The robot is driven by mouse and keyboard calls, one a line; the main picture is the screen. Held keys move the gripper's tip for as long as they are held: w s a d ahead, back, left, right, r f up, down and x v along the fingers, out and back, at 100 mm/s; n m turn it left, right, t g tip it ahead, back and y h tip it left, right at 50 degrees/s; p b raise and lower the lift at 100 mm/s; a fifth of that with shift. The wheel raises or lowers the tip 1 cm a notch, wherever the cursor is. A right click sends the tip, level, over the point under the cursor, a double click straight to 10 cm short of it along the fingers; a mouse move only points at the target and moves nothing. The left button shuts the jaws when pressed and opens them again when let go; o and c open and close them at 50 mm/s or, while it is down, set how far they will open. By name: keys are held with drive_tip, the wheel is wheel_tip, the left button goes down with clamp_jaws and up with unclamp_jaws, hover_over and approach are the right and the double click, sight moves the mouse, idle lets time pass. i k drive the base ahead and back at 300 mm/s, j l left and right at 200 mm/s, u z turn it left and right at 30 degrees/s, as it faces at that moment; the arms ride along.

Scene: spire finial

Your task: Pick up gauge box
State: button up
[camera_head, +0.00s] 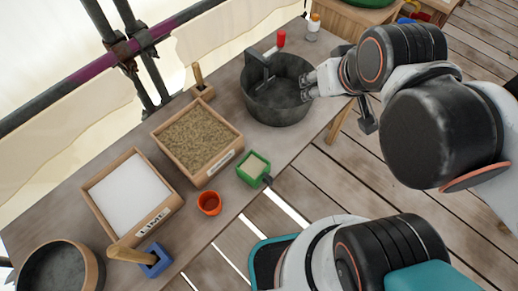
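A small green open box (253,168), which looks like the gauge box, sits near the table's right edge with pale material inside. A short dark handle sticks out at its lower right. My gripper (309,86) is far above it in the picture, at the right rim of a dark grey bucket (277,112). Its two fingertips are apart with nothing seen between them. I cannot tell whether they touch the bucket.
An orange cup (209,203) stands below left of the green box. A tray of sand-like grains (206,173) and a white-filled tray labelled LIME (153,219) lie left. A blue block with a wooden handle (156,262) and a round tub (95,264) are nearer.

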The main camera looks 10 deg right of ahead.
sight(254, 169)
drive_tip(key=k+j, duration=0.25)
drive_tip(key=k, duration=0.25)
drive_tip(key=k+j, duration=0.2)
drive_tip(key=k, duration=0.35)
drive_tip(key=k+j, duration=0.25)
drive_tip(key=k, duration=0.25)
